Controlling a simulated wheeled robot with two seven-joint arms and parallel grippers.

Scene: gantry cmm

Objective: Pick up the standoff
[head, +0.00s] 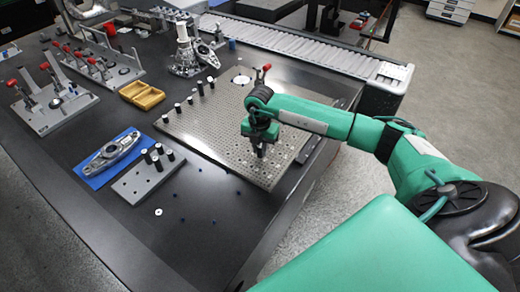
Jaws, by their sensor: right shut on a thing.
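My right gripper (260,146) is over the right part of the perforated grey plate (225,125), pointing down. It is shut on a small dark piece, apparently a standoff, mostly hidden by the fingers. I cannot tell whether that piece touches the plate. Several black standoffs (190,100) stand upright in a row along the plate's left side. More dark cylinders (158,163) stand on a small grey block (133,184) at the front left. My left gripper is not in view.
A blue mat (92,181) with a grey metal part (113,152) lies left of the block. A yellow tray (142,95) and red-handled clamp fixtures (55,104) stand farther left. A red-tipped clamp (262,73) stands just behind my right gripper. A conveyor (300,46) runs along the back.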

